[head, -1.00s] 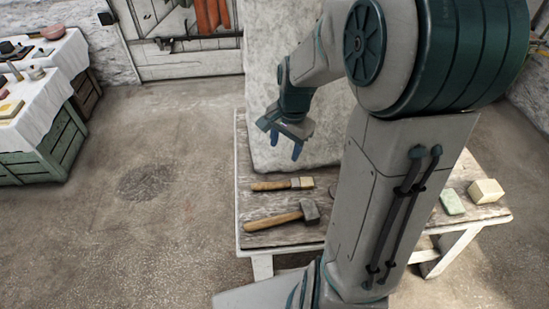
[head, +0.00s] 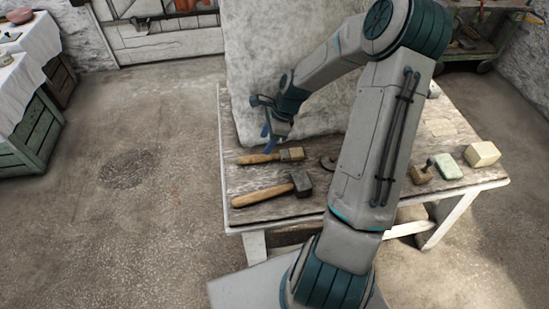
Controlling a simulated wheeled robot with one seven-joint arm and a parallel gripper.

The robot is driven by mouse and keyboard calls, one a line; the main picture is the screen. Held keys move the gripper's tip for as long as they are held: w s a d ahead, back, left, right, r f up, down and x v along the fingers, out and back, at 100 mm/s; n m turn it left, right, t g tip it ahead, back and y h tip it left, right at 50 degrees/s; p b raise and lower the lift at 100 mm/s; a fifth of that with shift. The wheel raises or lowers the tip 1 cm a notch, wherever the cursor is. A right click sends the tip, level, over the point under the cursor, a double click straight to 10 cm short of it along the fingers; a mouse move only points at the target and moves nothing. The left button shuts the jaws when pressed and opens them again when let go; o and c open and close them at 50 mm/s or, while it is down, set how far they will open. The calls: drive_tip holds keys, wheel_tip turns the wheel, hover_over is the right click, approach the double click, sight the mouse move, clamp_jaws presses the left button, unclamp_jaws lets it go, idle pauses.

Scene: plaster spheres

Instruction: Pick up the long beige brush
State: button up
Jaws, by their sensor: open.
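The long beige brush (head: 271,157), with a wooden handle and pale bristles at its right end, lies flat on the worn wooden table (head: 236,190) near its left edge. My gripper (head: 267,137) is open and points down, a little above and behind the brush. It looks apart from the brush and holds nothing. The bristle end is clear to see; the exact height of the fingers over the table is hard to tell.
A hammer (head: 273,192) lies just in front of the brush. A large pale stone slab (head: 243,80) stands behind it. A dark round item (head: 328,162) lies to the right, partly hidden by my arm. Green (head: 447,166) and beige (head: 482,154) blocks sit at the right.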

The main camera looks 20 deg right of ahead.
sight(256, 156)
drive_tip(key=x, duration=0.5)
drive_tip(key=b+x, duration=0.1)
drive_tip(key=x, duration=0.2)
drive_tip(key=shift+w+a, duration=0.15)
drive_tip(key=shift+a, duration=0.15)
drive_tip(key=c, duration=1.1)
